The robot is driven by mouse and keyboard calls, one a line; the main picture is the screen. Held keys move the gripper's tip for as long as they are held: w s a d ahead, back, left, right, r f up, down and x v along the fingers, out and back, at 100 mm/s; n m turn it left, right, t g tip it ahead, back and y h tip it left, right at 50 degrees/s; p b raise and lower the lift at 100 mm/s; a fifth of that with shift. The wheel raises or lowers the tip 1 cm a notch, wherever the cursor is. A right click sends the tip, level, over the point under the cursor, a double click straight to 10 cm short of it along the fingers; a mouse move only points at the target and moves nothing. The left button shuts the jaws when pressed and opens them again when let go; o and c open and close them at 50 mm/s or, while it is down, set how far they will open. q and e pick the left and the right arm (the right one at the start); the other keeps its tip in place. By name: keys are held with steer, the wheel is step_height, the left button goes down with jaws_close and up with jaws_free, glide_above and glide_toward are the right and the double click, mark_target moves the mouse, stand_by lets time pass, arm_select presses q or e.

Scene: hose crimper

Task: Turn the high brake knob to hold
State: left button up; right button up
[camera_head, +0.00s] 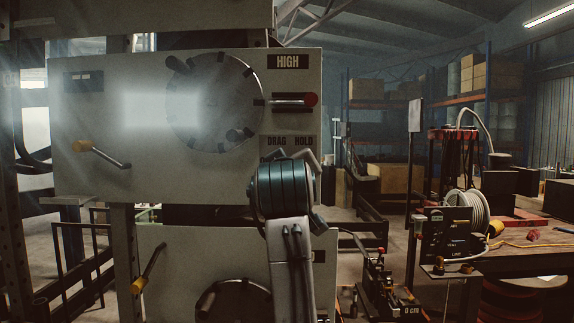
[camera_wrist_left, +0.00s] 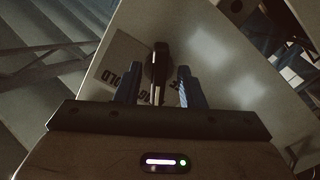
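The high brake panel (camera_head: 150,170), light grey with a black HIGH label (camera_head: 288,62), fills the left half of the head view. A DRAG HOLD plate (camera_head: 290,141) sits low on its right side. My left wrist covers the area just below that plate, and the brake knob is hidden there. In the left wrist view, the dark knob (camera_wrist_left: 159,62) stands between the two fingers of my left gripper (camera_wrist_left: 158,78). The gripper is open, with a gap visible on each side of the knob. Which word the knob points to is unclear. My right gripper is out of view.
A large round dial (camera_head: 215,100) and a red-tipped lever (camera_head: 310,99) are above the wrist. A yellow-ended lever (camera_head: 105,154) is at left. A lower panel (camera_head: 180,270) sits beneath. A workbench (camera_head: 530,240) with a hose coil stands at right.

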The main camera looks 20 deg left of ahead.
arm_select(q)
steer(key=shift+s+d, duration=0.1)
jaws_close()
steer(key=shift+r, duration=0.1)
steer(key=m+p, duration=0.1)
steer(key=m, duration=1)
steer(key=shift+r+m+p, duration=0.1)
steer(key=shift+m+p, duration=0.25)
steer(key=shift+m, duration=0.05)
stand_by(0.4)
